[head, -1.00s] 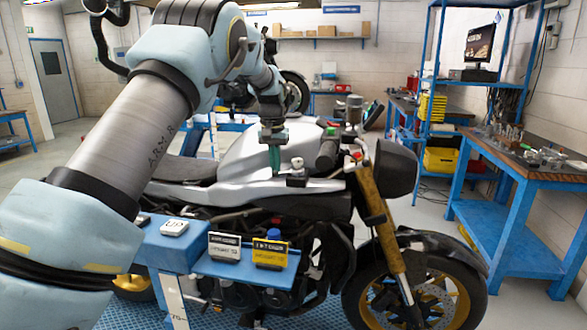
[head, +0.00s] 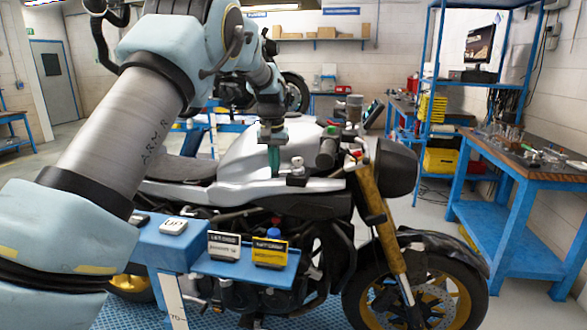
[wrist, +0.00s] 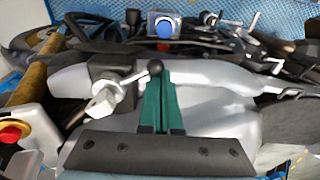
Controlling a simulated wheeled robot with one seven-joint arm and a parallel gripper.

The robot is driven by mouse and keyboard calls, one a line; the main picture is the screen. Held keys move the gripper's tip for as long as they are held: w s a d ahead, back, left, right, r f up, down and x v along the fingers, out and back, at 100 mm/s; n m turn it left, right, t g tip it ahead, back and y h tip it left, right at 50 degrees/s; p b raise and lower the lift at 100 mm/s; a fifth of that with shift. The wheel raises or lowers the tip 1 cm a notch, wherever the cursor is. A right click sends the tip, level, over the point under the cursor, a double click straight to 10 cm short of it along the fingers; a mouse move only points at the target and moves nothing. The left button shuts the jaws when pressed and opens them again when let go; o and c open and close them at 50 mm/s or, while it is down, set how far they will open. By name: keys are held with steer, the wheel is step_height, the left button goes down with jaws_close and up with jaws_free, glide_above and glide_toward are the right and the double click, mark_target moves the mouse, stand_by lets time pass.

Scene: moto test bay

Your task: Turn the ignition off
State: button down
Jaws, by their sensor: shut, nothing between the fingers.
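The motorcycle (head: 250,150) stands across the head view, its silver tank facing me. A small silver switch (head: 297,167) sits on it, right of my gripper (head: 274,170); I take it to be the ignition. In the wrist view the silver switch (wrist: 112,98) has a lever ending in a black ball (wrist: 155,68). My gripper's green fingers (wrist: 162,80) are together, with nothing between them. Their tips lie right beside the ball; whether they touch it I cannot tell. The switch's marked position cannot be read.
A red button (wrist: 10,135) is at the left of the wrist view. A blue workbench (head: 520,205) stands right. Open floor lies between it and the motorcycle.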

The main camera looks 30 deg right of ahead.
steer(key=shift+s, duration=0.1)
steer(key=shift+s+a+b, duration=0.25)
steer(key=shift+s+b, duration=0.1)
steer(key=shift+s, duration=0.35)
steer(key=shift+s+a, duration=0.15)
steer(key=shift+s, duration=0.3)
stand_by(0.4)
